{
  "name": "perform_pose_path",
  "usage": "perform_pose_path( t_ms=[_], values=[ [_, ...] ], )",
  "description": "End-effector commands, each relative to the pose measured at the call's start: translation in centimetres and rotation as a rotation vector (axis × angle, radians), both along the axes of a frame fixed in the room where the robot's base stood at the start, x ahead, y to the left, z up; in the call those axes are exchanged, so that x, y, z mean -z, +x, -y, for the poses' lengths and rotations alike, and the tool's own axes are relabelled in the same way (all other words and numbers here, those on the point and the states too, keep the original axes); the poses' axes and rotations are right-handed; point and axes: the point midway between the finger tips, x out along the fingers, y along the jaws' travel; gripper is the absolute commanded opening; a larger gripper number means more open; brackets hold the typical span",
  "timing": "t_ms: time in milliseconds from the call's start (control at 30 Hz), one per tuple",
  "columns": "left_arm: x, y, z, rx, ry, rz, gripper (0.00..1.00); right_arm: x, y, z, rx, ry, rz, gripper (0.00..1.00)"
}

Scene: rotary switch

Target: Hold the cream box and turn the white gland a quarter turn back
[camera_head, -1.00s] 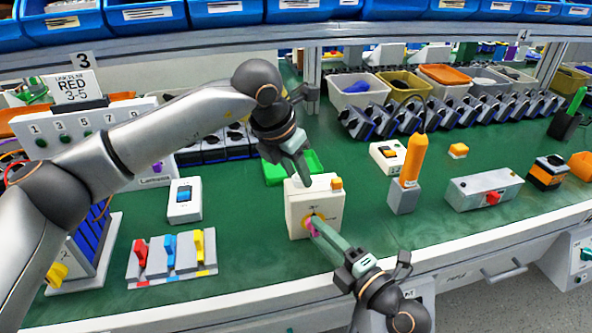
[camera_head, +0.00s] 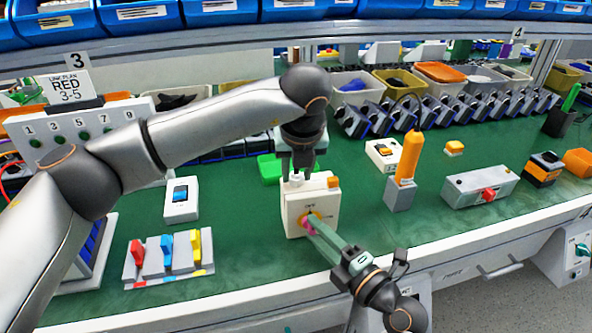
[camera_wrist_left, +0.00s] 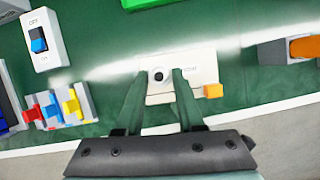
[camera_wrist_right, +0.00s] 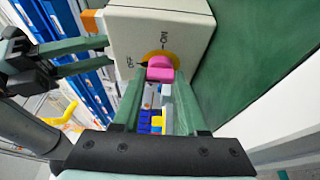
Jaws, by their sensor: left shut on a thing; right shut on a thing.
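The cream box (camera_head: 298,221) stands upright near the front of the green bench. My left gripper (camera_head: 297,173) points straight down at its top and is shut on the white gland (camera_wrist_left: 158,75), which has a dark round hole and sits between the fingers in the left wrist view. My right gripper (camera_head: 310,229) reaches in from the front right and is shut on the pink knob (camera_wrist_right: 160,69) on the box's front face. A yellow ring and ON and OFF lettering surround the knob.
A white switch unit (camera_head: 181,199) and a panel of coloured levers (camera_head: 168,258) stand to the left. A grey holder with an orange handle (camera_head: 399,193) and a grey box with a red knob (camera_head: 480,190) stand to the right. A green tray (camera_head: 269,168) lies behind.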

Motion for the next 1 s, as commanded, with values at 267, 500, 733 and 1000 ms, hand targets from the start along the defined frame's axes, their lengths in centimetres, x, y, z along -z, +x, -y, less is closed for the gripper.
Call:
perform_pose_path(
  t_ms=[267, 500, 733, 1000],
  values=[
    [-0.04, 0.05, 0.03, -0.083, -0.001, 0.001, 0.00, 0.08, 0.00, 0.03, 0.000, -0.002, -0.001, 0.00],
    [-0.04, 0.06, 0.05, -0.098, 0.000, 0.002, 0.00, 0.09, 0.00, 0.03, 0.000, -0.001, -0.002, 0.00],
    [-0.04, 0.06, 0.05, -0.097, -0.001, 0.002, 0.00, 0.09, 0.00, 0.03, 0.001, -0.001, -0.002, 0.00],
    [-0.02, 0.04, 0.05, -0.095, 0.000, 0.001, 0.65, 0.09, 0.00, 0.03, 0.000, -0.001, -0.002, 0.00]
  ],
)
